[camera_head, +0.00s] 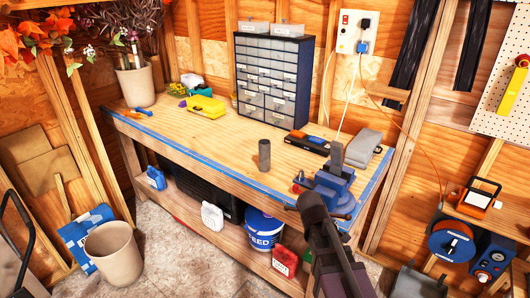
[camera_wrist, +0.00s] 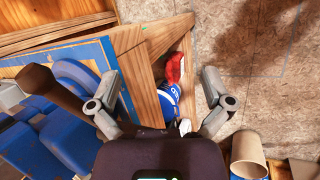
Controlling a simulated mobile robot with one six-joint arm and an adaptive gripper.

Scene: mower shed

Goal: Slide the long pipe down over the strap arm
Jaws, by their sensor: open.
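A dark grey pipe (camera_head: 264,155) stands upright and alone on the workbench top. A blue vise (camera_head: 332,190) sits at the bench's front right corner; it also fills the left of the wrist view (camera_wrist: 70,140). A dark upright bar (camera_head: 336,155) rises at the vise, perhaps the strap arm; a dark bar shows beside the vise in the wrist view (camera_wrist: 45,82). I cannot tell how it is fixed. My gripper (camera_wrist: 163,100) is open and empty, beside the vise and apart from the pipe. In the head view my dark arm reaches up from below, covering part of the vise's front.
The workbench (camera_head: 200,140) holds a drawer cabinet (camera_head: 272,80), a yellow case (camera_head: 206,107), a planter (camera_head: 136,86) and a grey box (camera_head: 363,148). A blue bucket (camera_head: 262,232) and red jug (camera_head: 285,261) stand below.

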